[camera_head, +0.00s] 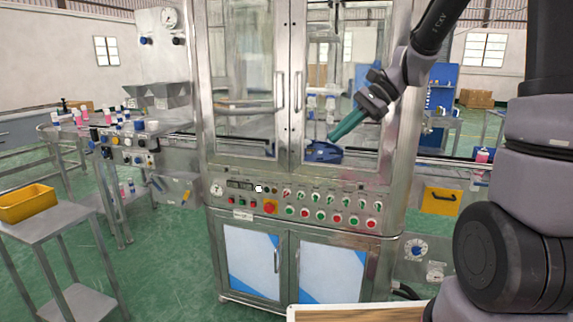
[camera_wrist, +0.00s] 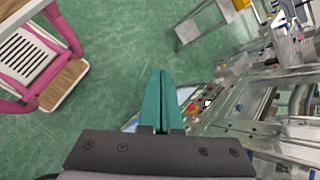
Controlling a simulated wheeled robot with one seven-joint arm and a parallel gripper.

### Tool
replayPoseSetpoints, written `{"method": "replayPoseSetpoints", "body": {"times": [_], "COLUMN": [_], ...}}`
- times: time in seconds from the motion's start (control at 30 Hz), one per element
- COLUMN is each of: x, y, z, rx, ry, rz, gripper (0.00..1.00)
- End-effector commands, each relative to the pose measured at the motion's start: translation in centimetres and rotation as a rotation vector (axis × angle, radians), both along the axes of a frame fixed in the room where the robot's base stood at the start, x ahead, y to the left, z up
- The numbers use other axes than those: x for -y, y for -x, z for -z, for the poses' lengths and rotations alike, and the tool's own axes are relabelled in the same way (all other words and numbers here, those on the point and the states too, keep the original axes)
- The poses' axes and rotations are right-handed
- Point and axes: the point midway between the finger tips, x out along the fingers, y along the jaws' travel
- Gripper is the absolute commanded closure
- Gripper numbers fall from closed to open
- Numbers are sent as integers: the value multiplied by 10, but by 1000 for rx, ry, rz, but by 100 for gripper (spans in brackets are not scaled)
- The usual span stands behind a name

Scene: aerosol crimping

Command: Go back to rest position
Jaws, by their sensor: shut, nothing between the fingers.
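My gripper (camera_head: 335,136) is in front of the right glass door of the steel crimping machine (camera_head: 250,175) in the head view. Its green fingers point down and to the left, above the button panel. In the wrist view the fingers of my gripper (camera_wrist: 161,75) lie together with nothing between them. Beyond the fingertips is open green floor. The machine's panel (camera_wrist: 205,110) lies to the right of the fingers in the wrist view. I cannot tell whether the fingers touch the door.
A yellow bin (camera_head: 27,202) sits on a steel cart (camera_head: 62,226) at the left. A conveyor with bottles (camera_head: 83,112) stands behind it. A pink-framed piece with a slotted white panel (camera_wrist: 28,58) is at the wrist view's left. Green floor (camera_head: 165,265) is clear between cart and machine.

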Motion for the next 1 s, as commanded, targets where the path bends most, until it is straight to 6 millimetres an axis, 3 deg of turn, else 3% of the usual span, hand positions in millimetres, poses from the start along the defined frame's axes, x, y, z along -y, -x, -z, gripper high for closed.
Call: {"method": "replayPoseSetpoints", "body": {"times": [0.2, 0.5, 0.7, 1.0], "x": [37, 92, 114, 119], "y": [57, 119, 141, 146], "z": [-36, -72, -84, -87], "rx": [287, 658, 807, 841], "ry": [259, 580, 707, 739], "rz": [-105, -203, -231, -239], "gripper": [100, 100, 100, 100]}}
